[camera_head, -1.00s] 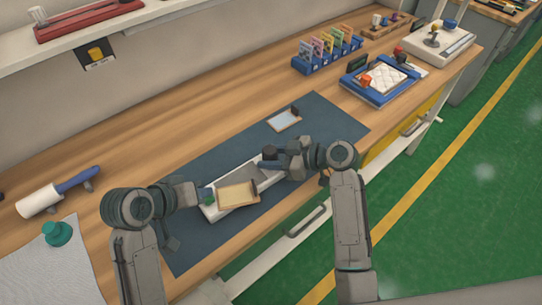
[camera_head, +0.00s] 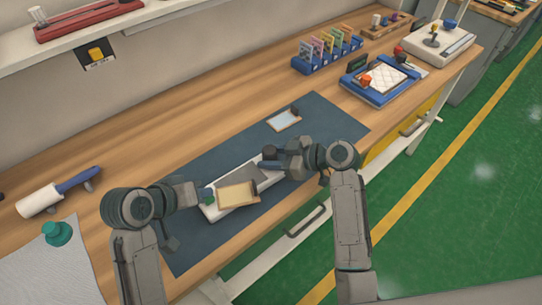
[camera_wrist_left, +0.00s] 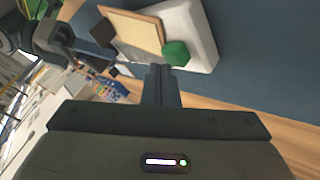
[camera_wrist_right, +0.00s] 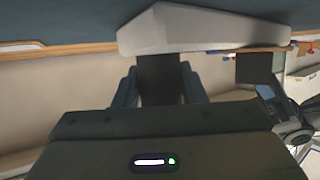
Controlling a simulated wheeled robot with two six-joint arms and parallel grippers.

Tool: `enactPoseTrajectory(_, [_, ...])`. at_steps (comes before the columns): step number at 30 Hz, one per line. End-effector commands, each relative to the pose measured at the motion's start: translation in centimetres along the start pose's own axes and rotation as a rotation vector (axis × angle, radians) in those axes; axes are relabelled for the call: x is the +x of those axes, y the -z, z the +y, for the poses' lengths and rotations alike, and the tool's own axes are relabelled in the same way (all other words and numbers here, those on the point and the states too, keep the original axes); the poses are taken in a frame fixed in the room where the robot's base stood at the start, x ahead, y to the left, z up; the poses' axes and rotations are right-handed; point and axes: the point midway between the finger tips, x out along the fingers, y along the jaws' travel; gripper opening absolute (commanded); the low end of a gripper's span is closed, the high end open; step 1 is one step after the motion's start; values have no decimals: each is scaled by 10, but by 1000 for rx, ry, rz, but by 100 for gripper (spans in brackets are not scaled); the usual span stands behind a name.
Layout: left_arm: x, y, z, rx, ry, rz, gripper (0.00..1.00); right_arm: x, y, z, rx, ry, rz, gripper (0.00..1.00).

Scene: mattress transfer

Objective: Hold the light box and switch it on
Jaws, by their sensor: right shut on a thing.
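The light box (camera_head: 213,213) is a long white case on the dark blue mat. A grey panel (camera_head: 250,177) shows on its top, and a wood-edged cream panel (camera_head: 237,194) lies over its left part. In the left wrist view the white case (camera_wrist_left: 196,30) has a green button (camera_wrist_left: 176,53) at its end. My left gripper (camera_head: 207,195) has its fingers together close to this button; I cannot tell whether they touch. My right gripper (camera_head: 268,165) is shut on a dark block (camera_wrist_right: 158,75) at the other end of the white case.
The blue mat (camera_head: 320,120) is clear toward the back right, apart from a small framed plate (camera_head: 284,121). A blue card rack (camera_head: 325,60) and a blue tray (camera_head: 362,92) stand farther right. A roller (camera_head: 40,200) and green knob (camera_head: 57,233) are at the left.

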Motion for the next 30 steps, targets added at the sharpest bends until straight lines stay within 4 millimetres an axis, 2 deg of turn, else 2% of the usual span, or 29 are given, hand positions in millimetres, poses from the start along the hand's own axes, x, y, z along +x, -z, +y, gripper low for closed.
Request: enactPoseTrajectory(30, [6, -5, -5, 0, 0, -1, 0, 0, 0, 0, 0, 1, 0, 1])
